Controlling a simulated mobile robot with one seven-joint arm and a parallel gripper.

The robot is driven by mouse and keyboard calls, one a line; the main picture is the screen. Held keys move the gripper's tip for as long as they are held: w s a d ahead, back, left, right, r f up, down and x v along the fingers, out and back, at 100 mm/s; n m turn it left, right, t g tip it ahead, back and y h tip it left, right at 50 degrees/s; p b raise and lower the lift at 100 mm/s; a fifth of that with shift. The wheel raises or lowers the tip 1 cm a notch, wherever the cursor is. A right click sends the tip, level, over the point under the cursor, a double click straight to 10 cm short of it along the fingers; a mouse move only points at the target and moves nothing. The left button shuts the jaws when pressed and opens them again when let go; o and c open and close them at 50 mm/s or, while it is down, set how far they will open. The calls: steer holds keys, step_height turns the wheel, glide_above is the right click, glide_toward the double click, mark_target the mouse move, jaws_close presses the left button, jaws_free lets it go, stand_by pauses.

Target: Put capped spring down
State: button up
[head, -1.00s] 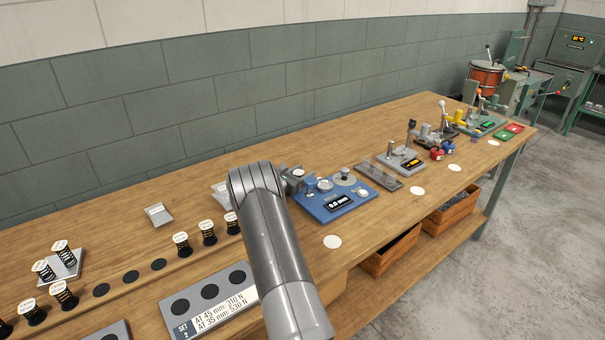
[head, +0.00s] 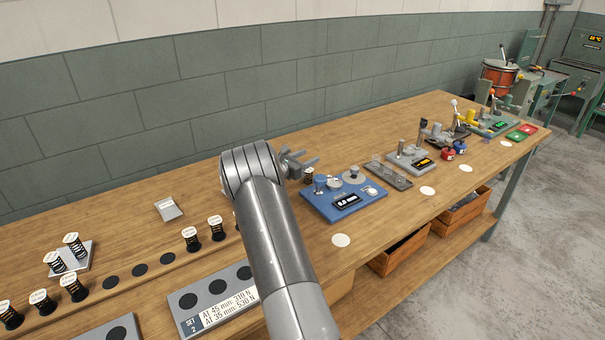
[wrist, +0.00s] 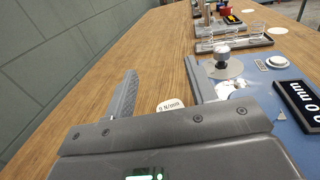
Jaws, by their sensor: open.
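A capped spring (head: 308,176), dark with a pale cap, stands at the left end of the blue gauge station (head: 345,201) in the head view. In the wrist view its white cap (wrist: 170,104), marked in N/mm, shows just beyond my gripper's body, which hides the rest of it. My gripper (head: 304,161) is open and appears just above and behind the spring in the head view. I cannot tell whether the spring's base touches the station or only the wood.
Several capped springs (head: 217,229) stand along the bench's left part, by dark round spots and a SET 2 tray (head: 208,301). A grey rack (head: 390,174) and more stations (head: 411,158) extend right. Bare wood (head: 130,215) lies toward the wall.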

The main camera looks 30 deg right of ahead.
steer(key=s+a+r+m+g+y, duration=0.25)
steer(key=s+a+r+m, duration=0.35)
steer(key=r, duration=0.3)
steer(key=s+a+r+m+t+y, duration=0.1)
steer(key=s+a+r+m+y, duration=0.2)
steer(key=s+a, duration=0.8)
steer(key=s+a+r+m+t+y, duration=0.1)
steer(key=s+a+r+m+y, duration=0.3)
steer(key=s+a+m+y, duration=0.3)
steer(key=s+a, duration=0.3)
steer(key=s, duration=0.3)
steer(key=shift+s+a+r, duration=0.2)
steer(key=shift+s+a, duration=0.15)
steer(key=shift+a, duration=0.05)
steer(key=s+a+m+t+y, duration=0.1)
steer(key=s+a, duration=0.3)
steer(key=s+a+f+m+t+y, duration=0.1)
steer(key=s+a+y, duration=0.1)
steer(key=s+a, duration=0.2)
steer(key=s+a+m+t+y, duration=0.1)
steer(key=s+a+y, duration=0.1)
steer(key=s+a, duration=0.2)
steer(key=shift+s+a+f+m, duration=0.1)
steer(key=shift+a+f+m, duration=0.15)
steer(key=shift+a+m, duration=0.15)
steer(key=shift+o, duration=0.6)
steer(key=shift+s+a, duration=0.2)
steer(key=shift+s, duration=0.05)
